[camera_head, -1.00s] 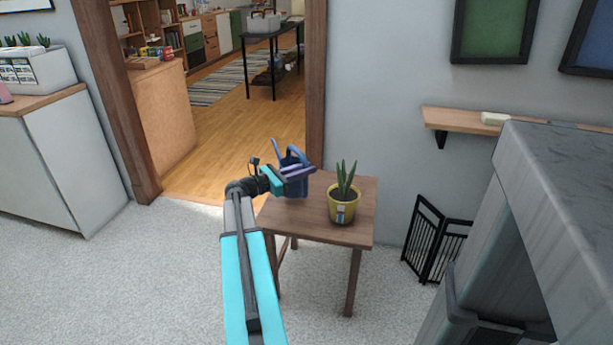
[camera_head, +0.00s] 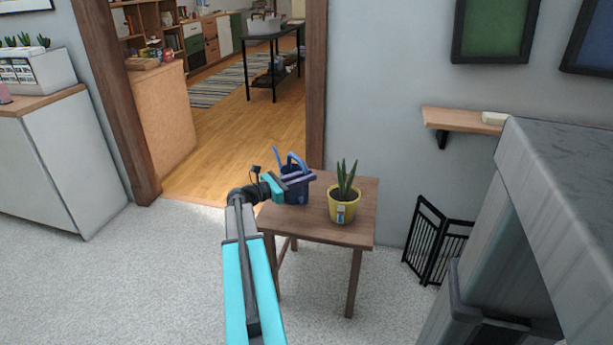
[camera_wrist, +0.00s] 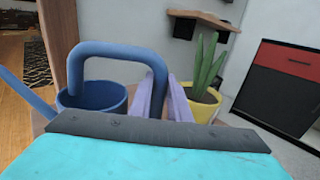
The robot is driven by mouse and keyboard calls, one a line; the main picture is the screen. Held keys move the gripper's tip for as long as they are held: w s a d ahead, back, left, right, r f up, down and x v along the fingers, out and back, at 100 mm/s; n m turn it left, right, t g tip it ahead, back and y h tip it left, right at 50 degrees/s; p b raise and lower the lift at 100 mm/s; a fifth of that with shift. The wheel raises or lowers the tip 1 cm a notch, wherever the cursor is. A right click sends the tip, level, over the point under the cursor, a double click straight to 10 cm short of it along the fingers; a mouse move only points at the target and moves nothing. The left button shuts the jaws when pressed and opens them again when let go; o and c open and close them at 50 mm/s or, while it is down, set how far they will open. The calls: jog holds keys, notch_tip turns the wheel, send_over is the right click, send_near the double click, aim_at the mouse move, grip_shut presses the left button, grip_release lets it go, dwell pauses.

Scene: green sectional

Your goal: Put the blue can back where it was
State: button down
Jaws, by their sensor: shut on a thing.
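The blue can (camera_head: 293,191) is a watering can with a long spout and a looped handle. It is at the left back part of the small wooden table (camera_head: 318,231), upright as far as I can see. My gripper (camera_head: 300,180) is shut on the can's handle. In the wrist view the handle (camera_wrist: 118,48) arches over the can's open top and its near end runs down at the purple fingers (camera_wrist: 167,100). I cannot tell whether the can's base touches the table top.
A yellow pot with a spiky plant (camera_head: 342,205) stands just right of the can on the same table; it also shows in the wrist view (camera_wrist: 203,103). A doorway frame (camera_head: 316,90) rises behind the table. A black folding gate (camera_head: 432,240) stands to the right.

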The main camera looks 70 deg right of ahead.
jog(key=c, duration=1.7)
grip_release()
jog(key=shift+o, duration=0.2)
jog(key=p+v, duration=0.2)
jog(key=v, duration=1)
